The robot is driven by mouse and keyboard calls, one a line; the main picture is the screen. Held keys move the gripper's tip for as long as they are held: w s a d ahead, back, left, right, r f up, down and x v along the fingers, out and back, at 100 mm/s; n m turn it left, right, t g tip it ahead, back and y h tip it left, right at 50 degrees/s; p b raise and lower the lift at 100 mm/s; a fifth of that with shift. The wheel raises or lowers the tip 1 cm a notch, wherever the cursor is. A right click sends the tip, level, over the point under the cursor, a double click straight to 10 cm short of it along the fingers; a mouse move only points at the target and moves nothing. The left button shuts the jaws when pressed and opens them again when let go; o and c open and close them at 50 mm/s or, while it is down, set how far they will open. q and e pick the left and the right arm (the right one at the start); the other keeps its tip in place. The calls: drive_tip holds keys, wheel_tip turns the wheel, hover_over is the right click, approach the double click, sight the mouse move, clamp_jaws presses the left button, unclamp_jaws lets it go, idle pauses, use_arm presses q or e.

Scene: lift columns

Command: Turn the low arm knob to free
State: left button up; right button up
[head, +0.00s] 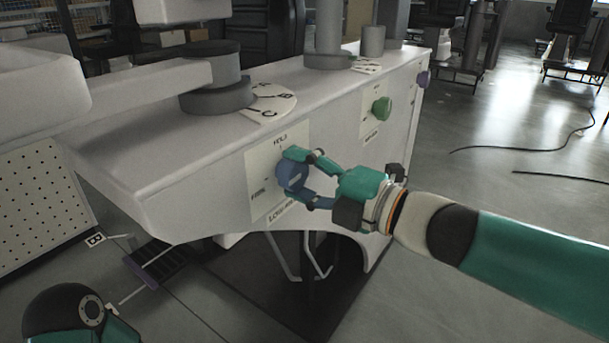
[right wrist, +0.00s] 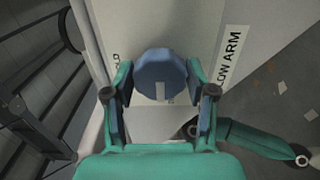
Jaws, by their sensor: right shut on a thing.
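The low arm knob (head: 287,178) is blue and sits on a white label plate (head: 262,206) on the pale column housing, with HOLD printed above it and a partly legible word at its left. My right gripper (head: 303,178) comes from the right and is shut on the knob, one finger above and one below. In the right wrist view the knob (right wrist: 158,68) lies between the fingers (right wrist: 160,102). A pale mark shows on its lower part there; I cannot tell exactly which word it points to. LOW ARM reads at its right. My left gripper is not in view.
A green knob (head: 381,110) and a purple knob (head: 423,79) sit farther along the housing. A dial (head: 268,105) with letters lies on top at a grey pivot. A perforated panel (head: 40,208) stands at left. Cables lie on the open floor at right.

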drive_tip(key=shift+s+a+f, duration=0.15)
drive_tip(key=shift+f, duration=0.15)
drive_tip(key=o, duration=1)
drive_tip(key=shift+o, duration=0.7)
drive_tip(key=shift+r, duration=0.15)
drive_tip(key=shift+d, duration=0.2)
drive_tip(key=v, duration=1.1)
drive_tip(key=shift+s+d, duration=0.25)
drive_tip(key=shift+d, duration=0.05)
